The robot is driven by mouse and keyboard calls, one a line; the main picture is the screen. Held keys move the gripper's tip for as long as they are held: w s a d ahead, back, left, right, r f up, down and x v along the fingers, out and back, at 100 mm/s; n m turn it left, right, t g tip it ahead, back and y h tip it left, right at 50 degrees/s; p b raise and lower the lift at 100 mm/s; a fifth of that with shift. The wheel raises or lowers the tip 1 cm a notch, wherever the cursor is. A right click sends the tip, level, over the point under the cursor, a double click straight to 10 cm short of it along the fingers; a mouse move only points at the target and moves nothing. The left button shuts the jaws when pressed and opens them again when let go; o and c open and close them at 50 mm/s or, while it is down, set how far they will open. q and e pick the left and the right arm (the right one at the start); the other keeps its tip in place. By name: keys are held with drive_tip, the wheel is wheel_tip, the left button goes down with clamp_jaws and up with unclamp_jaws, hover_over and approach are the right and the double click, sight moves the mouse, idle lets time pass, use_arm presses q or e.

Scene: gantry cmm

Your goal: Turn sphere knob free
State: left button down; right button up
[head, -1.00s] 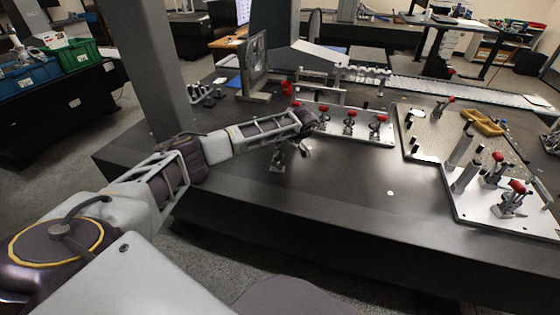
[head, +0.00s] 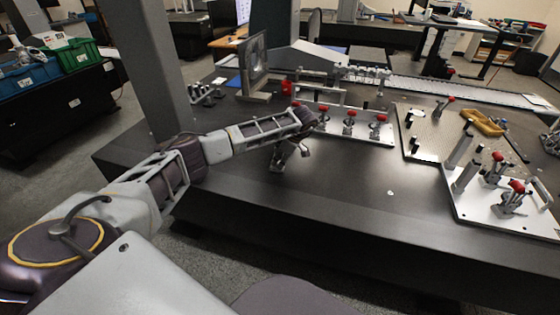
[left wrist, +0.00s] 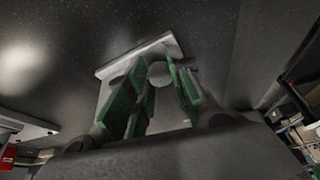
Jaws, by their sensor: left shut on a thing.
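A light flat plate (left wrist: 140,60) lies just beyond the knob. The lower part of the knob is hidden between the fingers. My right gripper is not in view.
A plate with several red-handled clamps (head: 350,130) stands right of the gripper. Another clamp plate (head: 500,205) and a yellow bracket (head: 482,122) are farther right. A grey upright column (head: 155,70) stands at left. The front middle of the table is clear.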

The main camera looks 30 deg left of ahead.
use_arm(q)
drive_tip(key=c, duration=1.5)
unclamp_jaws()
drive_tip(key=shift+v, duration=6.05)
